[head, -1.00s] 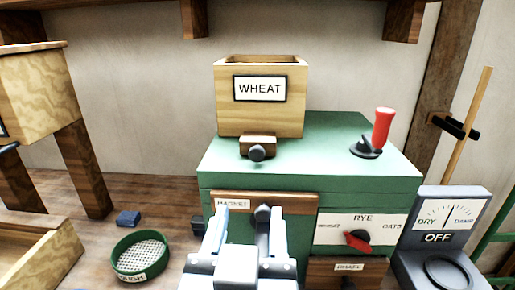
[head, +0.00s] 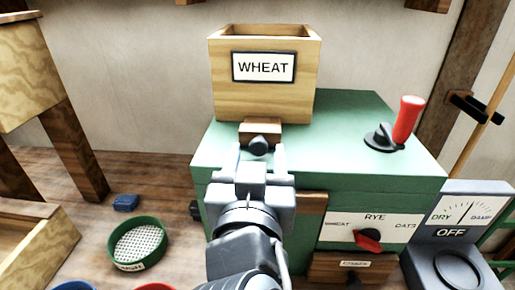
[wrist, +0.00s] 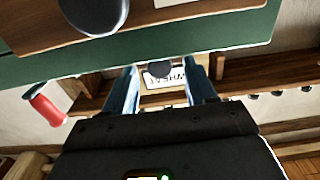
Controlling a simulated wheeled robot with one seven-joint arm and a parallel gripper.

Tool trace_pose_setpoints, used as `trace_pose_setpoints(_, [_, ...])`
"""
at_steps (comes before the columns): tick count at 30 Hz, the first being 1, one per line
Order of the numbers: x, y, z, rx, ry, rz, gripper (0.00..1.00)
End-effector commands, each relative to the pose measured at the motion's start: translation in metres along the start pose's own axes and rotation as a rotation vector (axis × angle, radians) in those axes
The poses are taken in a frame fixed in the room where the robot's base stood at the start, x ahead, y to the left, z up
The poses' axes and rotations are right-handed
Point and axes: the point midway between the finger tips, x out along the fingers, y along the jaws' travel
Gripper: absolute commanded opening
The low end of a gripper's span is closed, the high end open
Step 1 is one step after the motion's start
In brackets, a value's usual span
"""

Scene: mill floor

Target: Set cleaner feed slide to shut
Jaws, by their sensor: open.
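The cleaner feed slide is a small brown wooden block (head: 272,128) with a dark round knob (head: 259,147). It sticks out at the foot of the WHEAT hopper (head: 225,95), on top of the green cleaner (head: 330,130). My gripper (head: 260,158) is open and empty, and its fingertips show to either side of the knob in the head view. In the wrist view, which is upside down, the knob (wrist: 160,69) shows between the two fingers (wrist: 162,85). I cannot tell whether a finger touches it.
A red-handled lever (head: 407,120) stands on the cleaner's top right. The grain dial (head: 369,240) is on its front. The wooden magnet drawer (head: 312,215) is partly hidden by my arm; its large knob (wrist: 93,12) shows close in the wrist view. A green sieve (head: 137,243) lies at left.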

Motion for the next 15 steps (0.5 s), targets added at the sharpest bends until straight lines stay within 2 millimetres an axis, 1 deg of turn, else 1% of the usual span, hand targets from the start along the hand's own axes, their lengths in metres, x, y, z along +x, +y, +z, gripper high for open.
trace_pose_setpoints(1, [0.004,0.0001,-0.0005,-0.001,0.0,0.001,0.56])
trace_pose_setpoints(4, [0.0079,0.0005,0.0,0.0,0.0,0.001,0.56])
trace_pose_setpoints(11, [0.0087,0.0005,0.0005,0.0,0.0,0.001,0.56])
trace_pose_setpoints(15, [0.0086,0.0005,0.0005,0.0,0.0,0.0,0.45])
